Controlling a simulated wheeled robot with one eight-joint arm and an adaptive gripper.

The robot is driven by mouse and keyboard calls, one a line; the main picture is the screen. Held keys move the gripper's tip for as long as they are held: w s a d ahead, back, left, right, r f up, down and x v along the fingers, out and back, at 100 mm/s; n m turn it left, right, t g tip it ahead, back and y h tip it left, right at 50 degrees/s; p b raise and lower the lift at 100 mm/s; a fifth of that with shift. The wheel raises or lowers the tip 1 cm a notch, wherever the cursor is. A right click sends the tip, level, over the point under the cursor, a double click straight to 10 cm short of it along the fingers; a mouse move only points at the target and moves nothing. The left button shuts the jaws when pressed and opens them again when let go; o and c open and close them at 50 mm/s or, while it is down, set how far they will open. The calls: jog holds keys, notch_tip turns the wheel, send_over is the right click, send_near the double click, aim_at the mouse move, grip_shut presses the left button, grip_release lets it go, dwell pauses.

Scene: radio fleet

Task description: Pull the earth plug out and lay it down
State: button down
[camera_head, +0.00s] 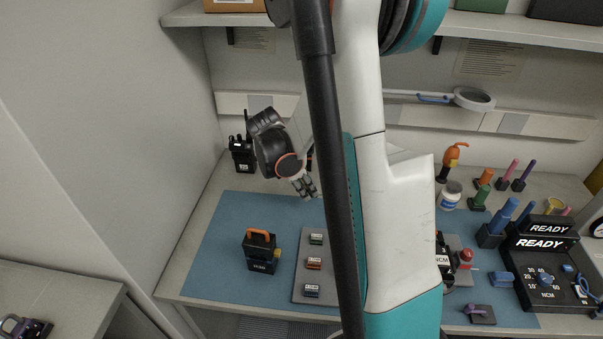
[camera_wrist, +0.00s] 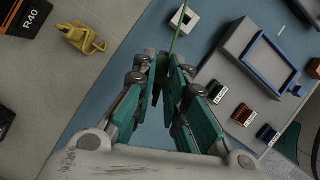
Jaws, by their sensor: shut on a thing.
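My gripper (camera_head: 303,186) is above the back of the blue mat in the head view. In the wrist view its teal fingers (camera_wrist: 165,72) are closed together, with a thin green cord or rod (camera_wrist: 178,38) running up from between the fingertips. I take this green piece to be part of the earth plug; the plug's body is mostly hidden by the fingers. A small white block with a dark centre (camera_wrist: 184,18) lies beyond the fingertips, beside the green line. I cannot tell whether the two touch.
A grey board (camera_head: 298,292) with several small modules sits on the blue mat (camera_head: 212,262). A black unit with an orange handle (camera_head: 260,254) stands left of it; a black radio (camera_head: 242,155) stands behind. A yellow piece (camera_wrist: 84,38) shows in the wrist view.

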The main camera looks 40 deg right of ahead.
jog(key=shift+w+d, duration=0.1)
jog(key=shift+w, duration=0.1)
jog(key=shift+s, duration=0.15)
jog(key=shift+s+d+r+t+p, duration=0.1)
jog(key=shift+r+t+p, duration=0.25)
jog(key=shift+t, duration=0.05)
jog(key=shift+y, duration=0.3)
notch_tip(320, 180, down, 7)
jog(key=b, duration=0.6)
jog(key=shift+f, duration=0.15)
jog(key=c, duration=1.5)
grip_release()
jog(key=shift+c, duration=0.2)
